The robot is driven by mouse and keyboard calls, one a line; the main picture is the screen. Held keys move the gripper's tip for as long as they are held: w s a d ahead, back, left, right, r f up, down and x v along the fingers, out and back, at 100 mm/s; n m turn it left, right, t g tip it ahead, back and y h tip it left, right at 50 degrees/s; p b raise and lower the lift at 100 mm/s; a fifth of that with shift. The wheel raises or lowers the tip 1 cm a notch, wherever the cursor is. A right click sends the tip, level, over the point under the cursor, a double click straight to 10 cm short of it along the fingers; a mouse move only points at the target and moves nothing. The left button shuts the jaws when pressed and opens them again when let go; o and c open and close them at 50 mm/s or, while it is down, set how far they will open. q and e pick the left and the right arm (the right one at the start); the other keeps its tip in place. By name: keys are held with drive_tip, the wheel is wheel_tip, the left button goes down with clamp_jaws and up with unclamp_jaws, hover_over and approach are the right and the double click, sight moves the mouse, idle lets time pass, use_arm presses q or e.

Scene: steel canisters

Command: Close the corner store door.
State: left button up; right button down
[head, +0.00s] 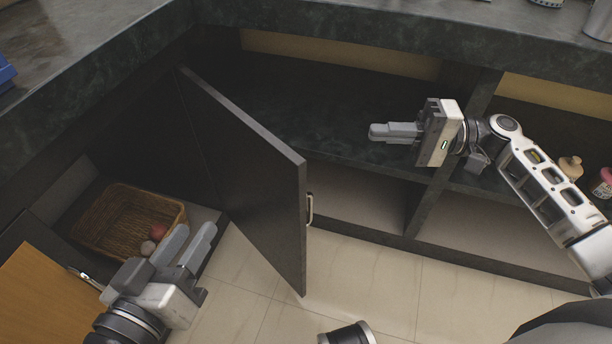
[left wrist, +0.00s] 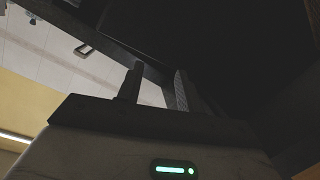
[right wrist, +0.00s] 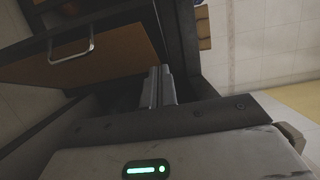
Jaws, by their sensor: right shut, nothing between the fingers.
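The corner store door (head: 250,180) is a dark panel standing open in the middle of the head view. Its hinge side is at the back left, and its free edge points toward me. A pale bar handle (head: 310,208) sticks out on the right side of its free edge. My left gripper (head: 198,236) is open and empty, left of the door and apart from it. Its spread fingers also show in the left wrist view (left wrist: 155,88). My right gripper (head: 375,132) is shut and empty, right of the door in front of the shelves, touching nothing visible.
A wicker basket (head: 128,215) with round items sits in the low space left of the door. An orange-brown panel (head: 45,295) with a metal handle is at the lower left. A dark counter (head: 110,60) runs above.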

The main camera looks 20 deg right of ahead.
drive_tip(key=a+f+b, duration=0.1)
drive_tip(key=a, duration=0.3)
drive_tip(key=w+a+f+b, duration=0.1)
drive_tip(key=a, duration=0.3)
drive_tip(key=a+f+b, duration=0.1)
drive_tip(key=a, duration=0.3)
drive_tip(key=shift+w+a, duration=0.2)
drive_tip(key=shift+w, duration=0.15)
drive_tip(key=shift+s+a, duration=0.15)
drive_tip(key=shift+a, duration=0.15)
use_arm(q)
drive_tip(key=shift+w+d+r+t+h, duration=0.3)
drive_tip(key=shift+d+t+h, duration=0.1)
drive_tip(key=shift+t+h, duration=0.3)
drive_tip(key=shift+s, duration=0.1)
use_arm(e)
drive_tip(key=shift+a, duration=0.15)
